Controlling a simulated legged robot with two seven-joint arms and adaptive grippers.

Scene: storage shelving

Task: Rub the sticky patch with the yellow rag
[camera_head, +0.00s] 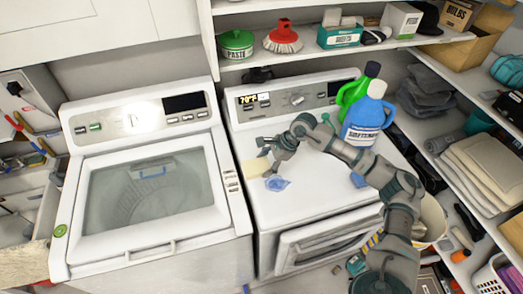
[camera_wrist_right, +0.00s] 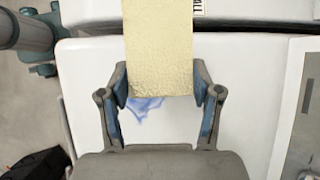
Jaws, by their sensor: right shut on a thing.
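The yellow rag (camera_head: 255,168) is a pale, flat piece at the left part of the white dryer's top (camera_head: 320,200). My right gripper (camera_head: 266,155) is shut on it, and the right wrist view shows the rag (camera_wrist_right: 158,40) between the two fingers (camera_wrist_right: 160,86). A blue smear, which looks like the sticky patch (camera_head: 277,184), lies on the dryer top just right of the rag. It also shows in the right wrist view (camera_wrist_right: 146,110), partly hidden by the rag. I cannot tell whether the rag touches the surface. My left gripper is not in view.
A blue softener bottle (camera_head: 366,122) and a green bottle (camera_head: 352,92) stand at the dryer's back right, close to my right arm. A washer (camera_head: 150,240) is on the left. A shelf (camera_head: 290,57) with a brush (camera_head: 283,38) and boxes hangs above. The dryer's front top is clear.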

